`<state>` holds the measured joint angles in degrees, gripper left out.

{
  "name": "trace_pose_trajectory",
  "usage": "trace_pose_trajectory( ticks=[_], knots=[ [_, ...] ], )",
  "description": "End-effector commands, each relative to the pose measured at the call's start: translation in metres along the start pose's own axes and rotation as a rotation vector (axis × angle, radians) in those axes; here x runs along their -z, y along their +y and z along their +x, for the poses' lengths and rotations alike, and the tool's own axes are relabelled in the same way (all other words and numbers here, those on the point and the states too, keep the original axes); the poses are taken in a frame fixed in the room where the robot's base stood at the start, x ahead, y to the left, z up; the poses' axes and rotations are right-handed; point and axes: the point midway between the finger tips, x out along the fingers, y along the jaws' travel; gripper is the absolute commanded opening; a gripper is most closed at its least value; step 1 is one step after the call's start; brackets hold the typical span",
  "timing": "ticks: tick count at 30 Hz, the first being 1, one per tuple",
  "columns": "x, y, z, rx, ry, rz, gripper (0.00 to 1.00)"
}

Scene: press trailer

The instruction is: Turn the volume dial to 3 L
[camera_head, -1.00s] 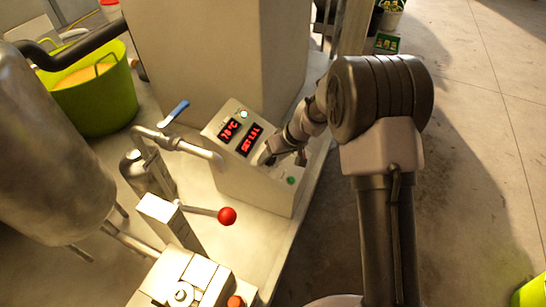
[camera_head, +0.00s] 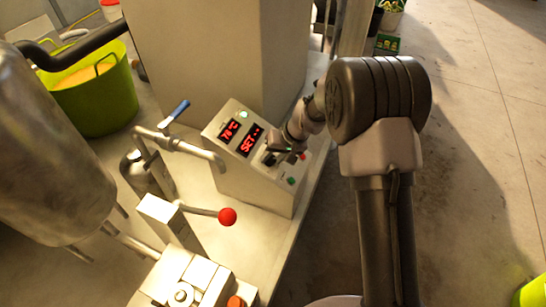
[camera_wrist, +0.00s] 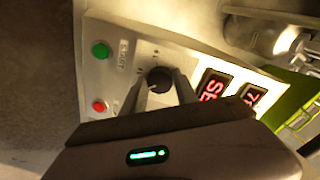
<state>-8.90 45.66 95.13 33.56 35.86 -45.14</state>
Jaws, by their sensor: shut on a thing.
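The volume dial (camera_wrist: 159,79) is a round black knob on the control box's sloped panel (camera_wrist: 120,70). My gripper (camera_wrist: 160,84) is shut on the dial, one finger on each side of it, in the wrist view. In the head view my gripper (camera_head: 272,154) covers most of the dial. Beside it, a red display (camera_head: 250,140) reads "SET" followed by characters too unclear to read. A second display (camera_head: 229,130) reads about 78 °C. The scale marks around the dial are too small to read.
A green button (camera_wrist: 100,50) and a red button (camera_wrist: 100,105) sit beside the dial. A red-balled lever (camera_head: 227,216) and a pipe with a blue-handled valve (camera_head: 180,110) stand left of the box. A tall pale housing (camera_head: 220,50) rises behind.

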Motion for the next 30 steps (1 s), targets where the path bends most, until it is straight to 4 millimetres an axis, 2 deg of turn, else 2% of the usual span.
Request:
trace_pose_trajectory(
  ticks=[15, 30],
  knots=[
    [0.0015, -0.0015, -0.0011, -0.009, -0.031, 0.459, 0.00],
    [0.0021, -0.0016, -0.0004, -0.013, -0.046, 0.693, 0.00]
  ],
)
